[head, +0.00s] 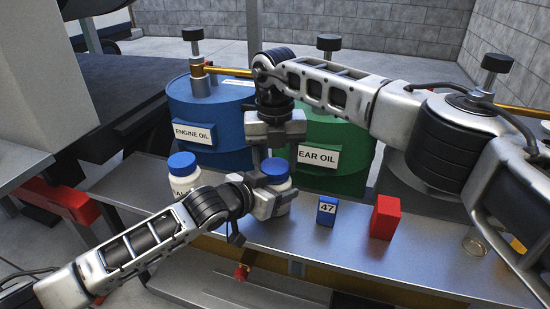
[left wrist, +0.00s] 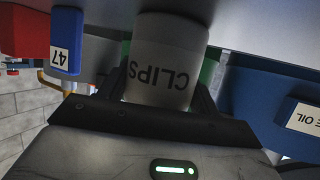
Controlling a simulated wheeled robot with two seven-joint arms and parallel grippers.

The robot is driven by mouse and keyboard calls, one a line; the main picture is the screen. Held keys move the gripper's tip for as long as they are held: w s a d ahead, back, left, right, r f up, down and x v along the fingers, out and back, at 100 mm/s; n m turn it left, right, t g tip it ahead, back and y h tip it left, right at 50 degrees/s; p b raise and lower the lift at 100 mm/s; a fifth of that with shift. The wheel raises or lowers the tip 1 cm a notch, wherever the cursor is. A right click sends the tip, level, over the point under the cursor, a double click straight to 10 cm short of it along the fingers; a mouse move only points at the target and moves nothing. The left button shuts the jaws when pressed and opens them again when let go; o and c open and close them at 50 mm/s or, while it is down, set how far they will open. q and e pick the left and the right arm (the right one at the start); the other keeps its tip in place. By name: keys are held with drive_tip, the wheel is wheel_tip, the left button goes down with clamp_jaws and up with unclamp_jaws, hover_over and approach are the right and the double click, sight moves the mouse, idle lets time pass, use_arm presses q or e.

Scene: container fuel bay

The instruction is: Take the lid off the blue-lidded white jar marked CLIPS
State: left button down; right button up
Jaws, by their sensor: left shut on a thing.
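The white jar marked CLIPS (left wrist: 166,68) stands on the grey bench and appears upside down in the left wrist view. Its blue lid (head: 275,169) is on it in the head view. My left gripper (head: 275,203) is shut on the jar's body, one finger on each side, and covers much of it in the head view. My right gripper (head: 272,152) points down just above the blue lid. One of its fingers shows by the lid's left edge; its opening and any contact with the lid are unclear.
A second blue-lidded white jar (head: 184,180) stands to the left, its label partly hidden. Blue (head: 222,135) and green (head: 345,145) drums stand behind. A blue block marked 47 (head: 327,211) and a red block (head: 385,216) are to the right. The bench (head: 350,252) is clear in front of them.

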drive_tip(key=c, duration=0.5)
drive_tip(key=o, duration=1.1)
drive_tip(key=shift+r, duration=0.1)
wheel_tip(320, 180, up, 8)
drive_tip(key=shift+f, duration=0.2)
drive_tip(key=shift+c, duration=0.3)
drive_tip(key=shift+f, duration=3.9)
